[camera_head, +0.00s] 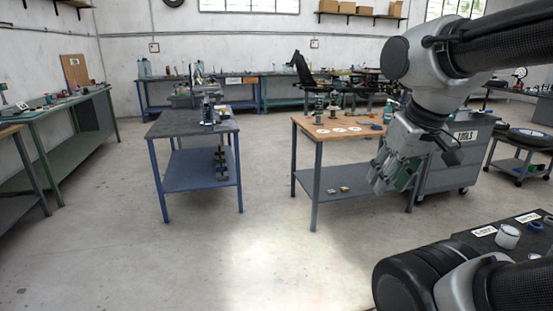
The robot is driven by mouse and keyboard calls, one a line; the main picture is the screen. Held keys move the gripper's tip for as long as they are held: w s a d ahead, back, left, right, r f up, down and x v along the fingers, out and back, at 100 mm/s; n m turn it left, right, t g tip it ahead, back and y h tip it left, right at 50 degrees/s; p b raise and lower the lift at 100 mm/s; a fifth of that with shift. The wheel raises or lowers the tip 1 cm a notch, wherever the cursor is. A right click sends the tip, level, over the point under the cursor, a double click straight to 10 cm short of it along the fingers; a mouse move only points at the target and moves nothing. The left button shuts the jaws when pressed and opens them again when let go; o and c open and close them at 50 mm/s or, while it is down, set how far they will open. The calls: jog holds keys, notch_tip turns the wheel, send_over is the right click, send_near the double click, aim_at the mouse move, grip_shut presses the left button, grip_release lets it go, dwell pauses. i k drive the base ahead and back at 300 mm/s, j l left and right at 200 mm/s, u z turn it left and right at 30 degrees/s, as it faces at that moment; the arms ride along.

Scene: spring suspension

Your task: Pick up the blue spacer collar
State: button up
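A small blue ring (535,226), which looks like the blue spacer collar, lies on a dark bench top (480,240) at the lower right. It is small in this view and details are hard to make out. My gripper (388,184) hangs in the air at the right of the middle, pointing down, in front of a wooden-topped table in the picture. It is well up and left of the blue ring and apart from it. Its fingers are too small and overlapped to show whether they are open or shut. I see nothing clearly held.
A white cylinder (508,236) stands left of the ring, near white labels. My own arm covers part of that bench. A wooden-topped table (305,122) with white discs and a blue bench (172,127) stand farther off. The floor between is clear.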

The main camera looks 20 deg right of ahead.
aim_at(534, 226)
jog(key=i+j+z, duration=0.15)
jog(key=i, duration=1.6)
jog(key=i+z, duration=0.35)
jog(key=i+j+z, duration=0.1)
jog(key=i+z, duration=0.2)
jog(key=i, duration=0.2)
jog(key=i+z, duration=0.15)
jog(key=z, duration=0.25)
jog(key=i+z, duration=0.15)
jog(key=z, duration=0.25)
jog(key=i+z, duration=0.15)
jog(key=z, duration=0.25)
jog(key=i+z, duration=0.15)
jog(key=z, duration=0.25)
jog(key=i+z, duration=0.25)
jog(key=z, duration=0.2)
jog(key=i+z, duration=0.25)
jog(key=z, duration=0.2)
jog(key=i+j+z, duration=0.2)
jog(key=z, duration=0.2)
